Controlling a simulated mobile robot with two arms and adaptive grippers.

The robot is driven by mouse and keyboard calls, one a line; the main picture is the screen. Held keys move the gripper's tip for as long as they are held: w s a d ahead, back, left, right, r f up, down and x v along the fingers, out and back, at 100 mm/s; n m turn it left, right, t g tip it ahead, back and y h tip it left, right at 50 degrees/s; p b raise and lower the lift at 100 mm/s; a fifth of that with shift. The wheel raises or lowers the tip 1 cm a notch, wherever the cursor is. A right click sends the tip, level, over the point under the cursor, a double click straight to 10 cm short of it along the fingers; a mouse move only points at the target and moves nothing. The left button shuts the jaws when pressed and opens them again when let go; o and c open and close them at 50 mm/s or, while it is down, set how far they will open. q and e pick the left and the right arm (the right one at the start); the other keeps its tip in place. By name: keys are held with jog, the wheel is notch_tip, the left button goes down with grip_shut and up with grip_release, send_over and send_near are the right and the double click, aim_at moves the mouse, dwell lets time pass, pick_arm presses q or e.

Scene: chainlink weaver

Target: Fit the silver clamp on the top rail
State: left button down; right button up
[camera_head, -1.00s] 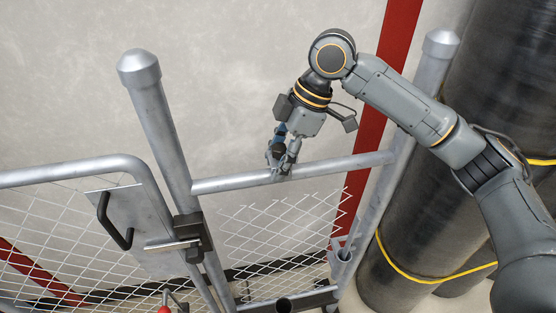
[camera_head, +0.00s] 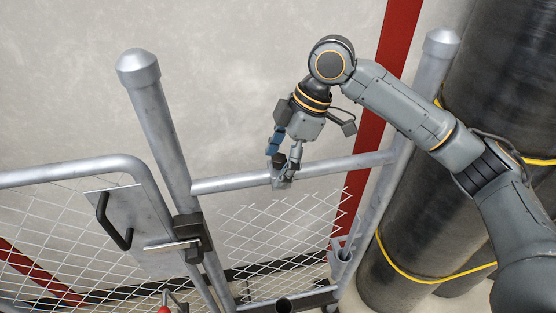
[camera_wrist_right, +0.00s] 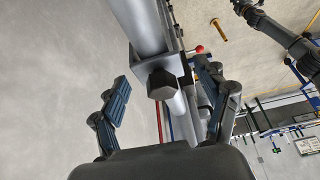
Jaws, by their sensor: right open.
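The silver clamp (camera_head: 281,181) sits around the top rail (camera_head: 235,183), near the middle of its span. In the right wrist view the clamp (camera_wrist_right: 146,62) shows as a grey block on the rail (camera_wrist_right: 138,25), with a dark hexagonal bolt head (camera_wrist_right: 162,84) facing the camera. My right gripper (camera_head: 284,154) is open just above the clamp. Its blue-padded fingers are spread on either side of the bolt head, apart from it in the wrist view. The clamp's far side is hidden. My left gripper is not in view.
A capped post (camera_head: 150,110) stands at the rail's left end and another post (camera_head: 430,75) at its right. White chain-link mesh (camera_head: 290,225) hangs below. A gate frame with a plate (camera_head: 140,235) is at left. Large black rolls (camera_head: 480,130) stand at right.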

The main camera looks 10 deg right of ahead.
jog(key=v, duration=1.2)
jog(key=shift+a, duration=0.1)
